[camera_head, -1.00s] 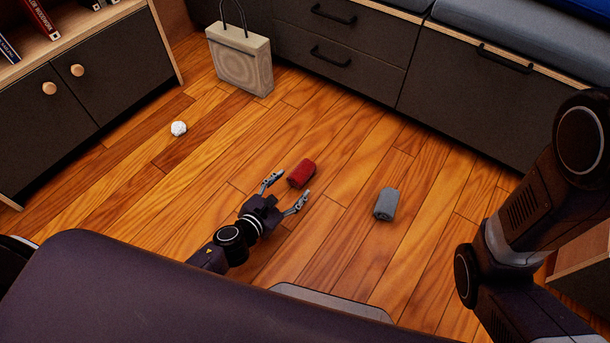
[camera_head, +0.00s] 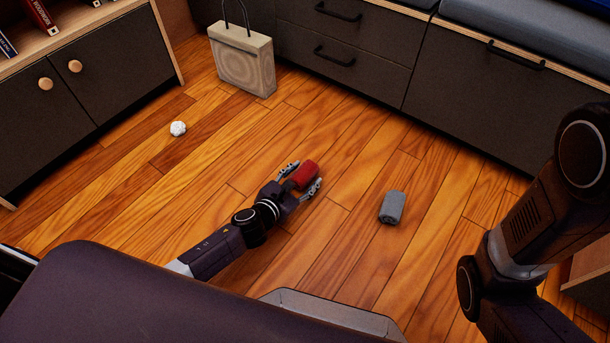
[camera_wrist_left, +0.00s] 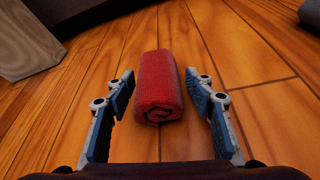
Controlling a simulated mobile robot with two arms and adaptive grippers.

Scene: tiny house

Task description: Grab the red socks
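The red socks (camera_head: 304,174) are a rolled red bundle on the wooden floor in the head view. My left gripper (camera_head: 305,181) is low over the floor, with one finger on each side of the bundle. In the left wrist view the red roll (camera_wrist_left: 158,85) lies between the two open fingers (camera_wrist_left: 162,100), with a gap on both sides. Its spiral end faces the wrist camera. My right arm (camera_head: 535,215) shows at the right of the head view; its gripper is out of view.
A grey rolled bundle (camera_head: 392,207) lies on the floor to the right. A white crumpled ball (camera_head: 178,129) lies to the left. A beige bag (camera_head: 243,65) stands by the dark drawers (camera_head: 345,45). Floor around the red roll is clear.

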